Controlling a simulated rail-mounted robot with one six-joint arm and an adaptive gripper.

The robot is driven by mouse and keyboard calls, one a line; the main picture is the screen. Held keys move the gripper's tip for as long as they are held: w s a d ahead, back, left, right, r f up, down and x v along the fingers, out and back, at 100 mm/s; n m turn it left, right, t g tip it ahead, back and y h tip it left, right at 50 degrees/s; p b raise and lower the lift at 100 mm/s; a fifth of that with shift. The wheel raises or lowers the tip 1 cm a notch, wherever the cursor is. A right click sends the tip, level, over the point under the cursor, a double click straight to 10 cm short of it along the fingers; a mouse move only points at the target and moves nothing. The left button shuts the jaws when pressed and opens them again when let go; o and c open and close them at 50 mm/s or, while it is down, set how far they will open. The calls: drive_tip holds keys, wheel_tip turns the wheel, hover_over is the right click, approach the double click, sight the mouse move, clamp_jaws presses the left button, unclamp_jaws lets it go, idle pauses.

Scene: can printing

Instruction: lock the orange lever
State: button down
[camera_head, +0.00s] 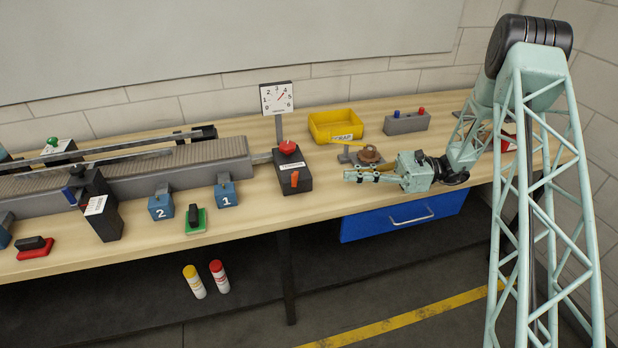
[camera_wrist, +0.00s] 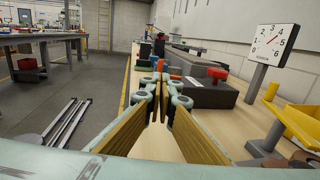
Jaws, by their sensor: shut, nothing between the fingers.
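The orange lever (camera_head: 295,180) is a short handle on the front of a black box (camera_head: 304,184) with a red knob (camera_head: 288,147) on top. It looks roughly upright. In the wrist view the lever (camera_wrist: 175,71) shows just right of my fingertips, partly hidden behind them. My gripper (camera_head: 348,176) is to the right of the box, over the bench's front part, with its fingers pointing left toward the box. A gap separates the fingertips from the lever. My gripper (camera_wrist: 160,77) is shut and empty.
A dial gauge (camera_head: 277,98) stands behind the box. A yellow bin (camera_head: 334,122), a brown round part (camera_head: 369,155) and a grey button box (camera_head: 407,123) are behind my gripper. Left of the box are blue block 1 (camera_head: 226,194) and a conveyor (camera_head: 180,173). The bench between fingertips and box is clear.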

drive_tip(key=shift+a+f, duration=0.1)
idle(0.5)
drive_tip(key=shift+s+a+b, duration=0.15)
drive_tip(key=shift+a+b, duration=0.1)
drive_tip(key=shift+a, duration=2)
drive_tip(key=shift+s+a+b, duration=0.2)
drive_tip(key=shift+a+b, duration=0.05)
drive_tip(key=shift+a, duration=2.05)
drive_tip(key=shift+s+a+b, duration=0.15)
drive_tip(key=shift+a+b, duration=0.1)
drive_tip(key=shift+a, duration=2)
drive_tip(key=shift+s+a+m+t, duration=0.1)
drive_tip(key=shift+m+t, duration=0.2)
